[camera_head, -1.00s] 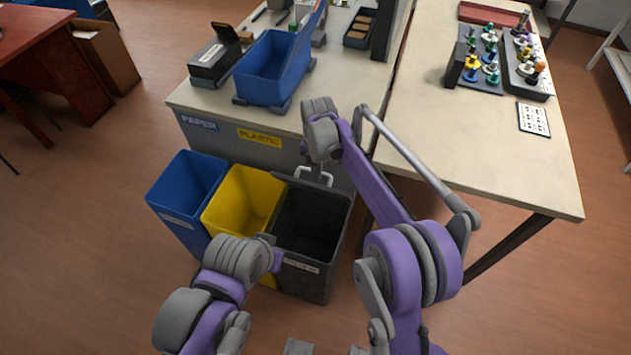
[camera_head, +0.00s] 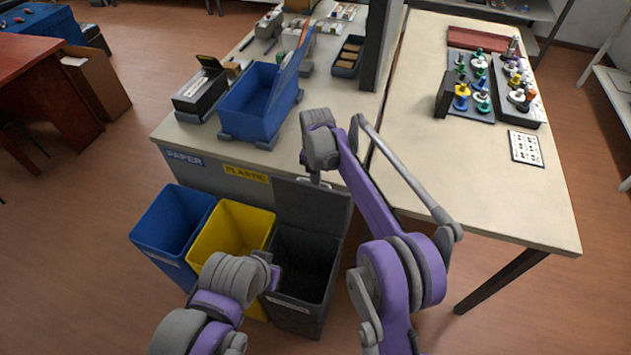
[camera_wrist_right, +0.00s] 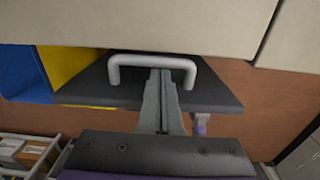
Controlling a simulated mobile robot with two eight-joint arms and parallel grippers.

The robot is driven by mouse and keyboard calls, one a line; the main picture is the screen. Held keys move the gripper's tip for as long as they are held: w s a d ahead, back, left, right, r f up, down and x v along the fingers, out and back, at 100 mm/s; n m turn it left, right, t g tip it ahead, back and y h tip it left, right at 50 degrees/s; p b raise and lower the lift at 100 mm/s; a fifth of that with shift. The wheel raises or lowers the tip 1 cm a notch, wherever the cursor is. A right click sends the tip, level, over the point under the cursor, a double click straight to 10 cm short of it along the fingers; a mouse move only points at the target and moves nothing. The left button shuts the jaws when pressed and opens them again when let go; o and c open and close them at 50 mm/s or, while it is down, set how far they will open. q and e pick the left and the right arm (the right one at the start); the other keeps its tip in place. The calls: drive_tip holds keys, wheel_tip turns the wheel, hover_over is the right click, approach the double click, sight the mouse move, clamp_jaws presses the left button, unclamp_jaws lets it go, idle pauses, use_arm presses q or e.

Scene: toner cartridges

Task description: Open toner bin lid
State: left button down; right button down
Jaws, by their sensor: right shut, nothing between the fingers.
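The dark toner bin (camera_head: 300,262) stands at the right of the row of bins below the table front, its mouth uncovered. Its dark lid (camera_head: 312,208) is raised steeply at the back of the bin, near the table front. In the right wrist view the lid (camera_wrist_right: 215,95) carries a light grey handle (camera_wrist_right: 152,60). My right gripper (camera_wrist_right: 161,76) is shut and empty, its fingertips at the handle, between its legs. I cannot tell whether they touch. In the head view the right wrist covers most of the handle. My left gripper's fingers are hidden in front of the bins.
The yellow bin (camera_head: 232,232) and blue bin (camera_head: 170,228) stand open to the left. The table edge (camera_wrist_right: 150,45) is close above the handle. A blue crate (camera_head: 255,108) stands on the table (camera_head: 430,155), whose right front part is mostly bare.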

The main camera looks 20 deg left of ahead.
idle(0.3)
wheel_tip(320, 180, up, 11)
drive_tip(key=s+d+r+m+t, duration=0.1)
drive_tip(key=d+r+m, duration=0.2)
drive_tip(key=d+m, duration=0.15)
drive_tip(key=s+d+r+m, duration=0.1)
drive_tip(key=d+r+m, duration=0.1)
drive_tip(key=d+m, duration=0.3)
drive_tip(key=s+d+r+m+t, duration=0.2)
drive_tip(key=s+d+m, duration=0.65)
drive_tip(key=d, duration=0.45)
drive_tip(key=s+d+f+m, duration=0.3)
drive_tip(key=s+d+m, duration=0.1)
drive_tip(key=s+m, duration=0.1)
drive_tip(key=s+d+f+m+t, duration=0.1)
drive_tip(key=s+d+f+m, duration=0.2)
drive_tip(key=s+m, duration=0.3)
drive_tip(key=s+d+f+m+t+p, duration=0.1)
drive_tip(key=s+d+f+m, duration=0.2)
drive_tip(key=s+m, duration=0.3)
drive_tip(key=s+d, duration=0.1)
drive_tip(key=s, duration=0.1)
drive_tip(key=shift+s+d+f, duration=0.3)
drive_tip(key=shift+s+d, duration=0.1)
